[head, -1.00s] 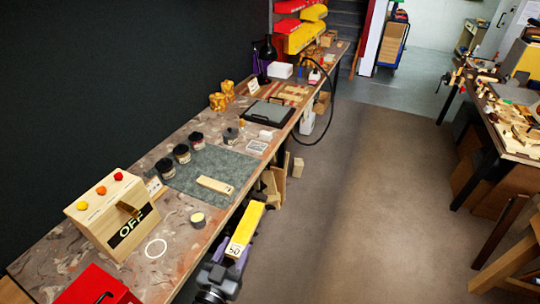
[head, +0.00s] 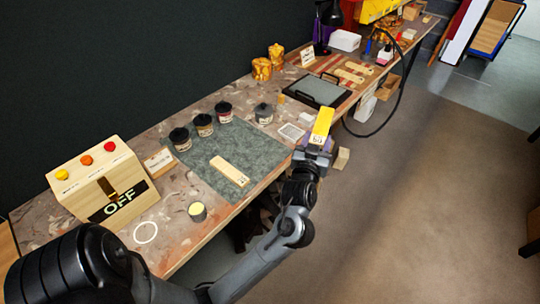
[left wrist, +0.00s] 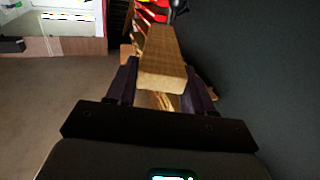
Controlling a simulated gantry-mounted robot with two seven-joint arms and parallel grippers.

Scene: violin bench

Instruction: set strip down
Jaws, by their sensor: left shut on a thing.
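My left gripper (head: 316,148) is shut on a strip (head: 322,125) with a yellow top and a small printed label at its near end. The strip points away from me, at the bench's front edge, right of the grey-green mat; I cannot tell its height above the bench. In the left wrist view the held strip (left wrist: 162,65) shows as a wooden bar between the dark fingers. Another pale wooden strip (head: 229,171) lies on the mat (head: 200,160). My right gripper is not in view.
Several dark-lidded jars (head: 203,124) stand along the mat's back edge. A wooden OFF switch box (head: 105,185) and a small yellow-topped pot (head: 197,211) are nearer.

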